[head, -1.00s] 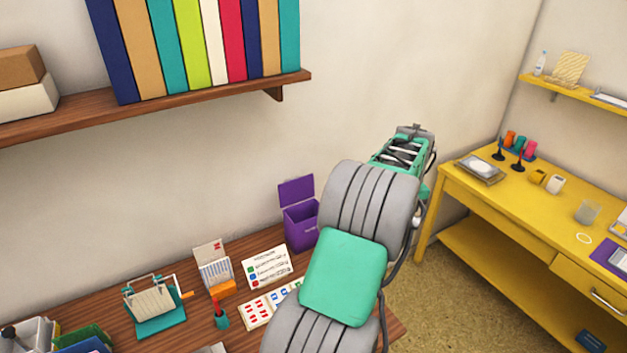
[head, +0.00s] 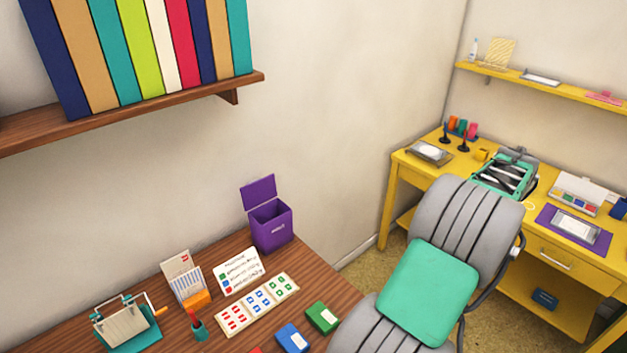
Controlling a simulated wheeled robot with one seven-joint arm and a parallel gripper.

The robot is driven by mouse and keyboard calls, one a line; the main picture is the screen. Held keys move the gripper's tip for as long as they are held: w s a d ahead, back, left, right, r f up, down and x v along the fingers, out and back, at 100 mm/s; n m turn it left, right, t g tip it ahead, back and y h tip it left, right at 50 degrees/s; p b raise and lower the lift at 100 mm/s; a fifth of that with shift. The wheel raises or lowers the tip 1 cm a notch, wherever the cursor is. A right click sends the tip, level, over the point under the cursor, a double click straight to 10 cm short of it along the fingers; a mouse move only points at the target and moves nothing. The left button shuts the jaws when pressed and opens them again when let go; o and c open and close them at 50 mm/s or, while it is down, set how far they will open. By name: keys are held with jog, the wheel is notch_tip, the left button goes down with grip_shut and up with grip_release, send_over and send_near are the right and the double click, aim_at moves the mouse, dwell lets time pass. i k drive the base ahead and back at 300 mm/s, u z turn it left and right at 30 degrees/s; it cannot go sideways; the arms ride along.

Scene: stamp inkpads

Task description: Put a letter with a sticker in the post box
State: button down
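A purple box with its lid raised (head: 271,225), likely the post box, stands at the back of the brown desk, against the wall. A sheet of red, blue and green stickers (head: 257,305) lies in front of the box. My arm crosses the right of the view, its wrist end over the yellow table (head: 401,170).
A card with coloured rows (head: 240,271) stands behind the sticker sheet. Blue (head: 292,338) and green (head: 322,317) pads lie near the front. A teal-framed device (head: 127,325) is at left. The yellow table bears stampers, a grey tray (head: 429,152) and a purple mat (head: 573,232).

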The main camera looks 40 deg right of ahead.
aim_at(178, 265)
jog(key=z, duration=2.95)
jog(key=i, duration=2.15)
jog(key=z, duration=3.5)
jog(key=k, duration=1.35)
jog(key=z, duration=1.1)
